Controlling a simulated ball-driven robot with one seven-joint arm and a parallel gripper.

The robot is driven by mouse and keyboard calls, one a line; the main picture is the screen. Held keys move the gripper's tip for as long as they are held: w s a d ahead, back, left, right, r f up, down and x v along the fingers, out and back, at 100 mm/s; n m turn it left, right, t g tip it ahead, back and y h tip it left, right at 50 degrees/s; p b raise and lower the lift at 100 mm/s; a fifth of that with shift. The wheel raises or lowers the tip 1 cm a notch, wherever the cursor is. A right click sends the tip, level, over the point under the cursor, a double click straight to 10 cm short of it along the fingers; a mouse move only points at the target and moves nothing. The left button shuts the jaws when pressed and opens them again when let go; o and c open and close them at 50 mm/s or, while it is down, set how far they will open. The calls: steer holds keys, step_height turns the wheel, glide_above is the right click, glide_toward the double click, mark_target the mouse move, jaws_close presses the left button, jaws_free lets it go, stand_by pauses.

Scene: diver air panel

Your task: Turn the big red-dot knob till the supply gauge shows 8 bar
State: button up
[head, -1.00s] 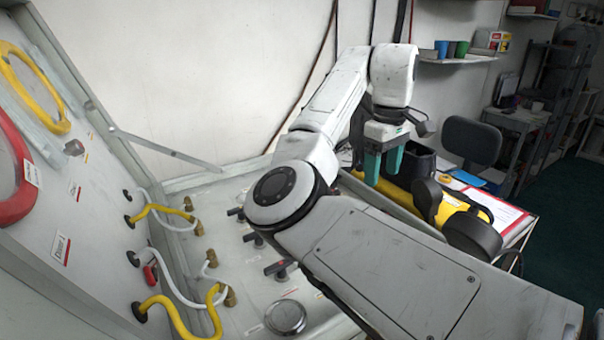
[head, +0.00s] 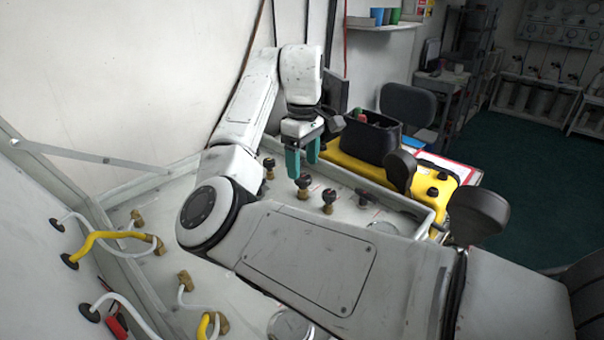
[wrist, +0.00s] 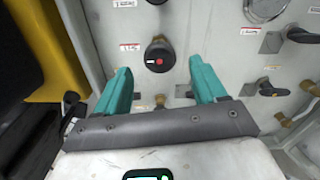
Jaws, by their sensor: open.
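The black knob with a red dot (wrist: 159,55) stands on the light grey panel in the wrist view, above and between my fingertips. My gripper (wrist: 163,74) is open and empty, with its two teal fingers apart on either side below the knob. In the head view my gripper (head: 302,163) points down over the panel, close to several dark knobs (head: 328,200). I cannot tell there which one has the red dot. A round metal-rimmed gauge (wrist: 265,8) is cut off at the top of the wrist view. Its reading and label are not legible.
Black lever handles (wrist: 268,88) and brass fittings stand right of the knob. A yellow case (head: 345,165) and a black box (head: 370,137) lie beyond the panel's raised edge. Yellow and white hoses (head: 100,238) run at the left. My arm covers the middle of the panel.

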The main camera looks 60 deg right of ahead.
mark_target(303, 177)
steer(key=shift+f, duration=1.75)
steer(key=shift+c, duration=0.4)
steer(key=c, duration=1)
